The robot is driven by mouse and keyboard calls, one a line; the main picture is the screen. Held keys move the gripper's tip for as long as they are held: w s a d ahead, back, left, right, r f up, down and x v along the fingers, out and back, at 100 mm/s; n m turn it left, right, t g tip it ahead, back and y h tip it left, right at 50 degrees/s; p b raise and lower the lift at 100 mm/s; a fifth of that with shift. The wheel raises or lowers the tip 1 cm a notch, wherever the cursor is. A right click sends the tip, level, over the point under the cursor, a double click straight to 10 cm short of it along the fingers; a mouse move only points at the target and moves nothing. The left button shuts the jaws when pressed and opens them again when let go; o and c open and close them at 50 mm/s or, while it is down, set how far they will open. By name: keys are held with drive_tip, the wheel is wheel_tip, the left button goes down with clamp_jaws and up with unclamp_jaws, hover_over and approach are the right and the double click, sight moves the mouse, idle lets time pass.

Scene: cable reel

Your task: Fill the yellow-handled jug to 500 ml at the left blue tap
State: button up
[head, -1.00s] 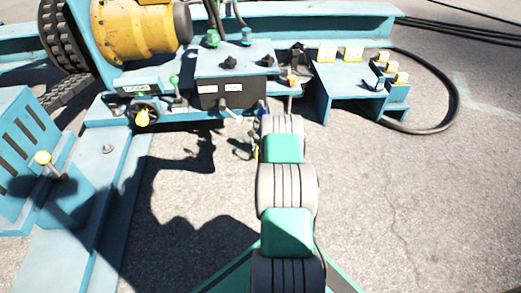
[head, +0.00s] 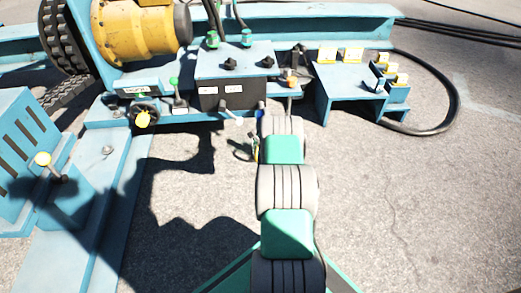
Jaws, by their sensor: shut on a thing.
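My arm reaches forward and hides most of my gripper (head: 247,153). Only a small part of the gripper area shows, left of the arm's far end. A narrow yellow strip, the jug's handle (head: 256,149), shows there beside a small, partly see-through shape that looks like the jug (head: 240,152). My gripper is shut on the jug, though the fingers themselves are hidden. A small blue part (head: 262,106) sits further right. The jug's water level cannot be read.
The blue control box (head: 235,62) carries black knobs and two white labels. A lever with a green knob (head: 175,84) and a yellow-knobbed handwheel (head: 144,116) stand left of it. A blue bench (head: 345,82) with yellow blocks stands right. The pavement in front is clear.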

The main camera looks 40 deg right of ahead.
drive_tip(key=c, duration=0.5)
drive_tip(key=n, duration=1.1)
idle(6.4)
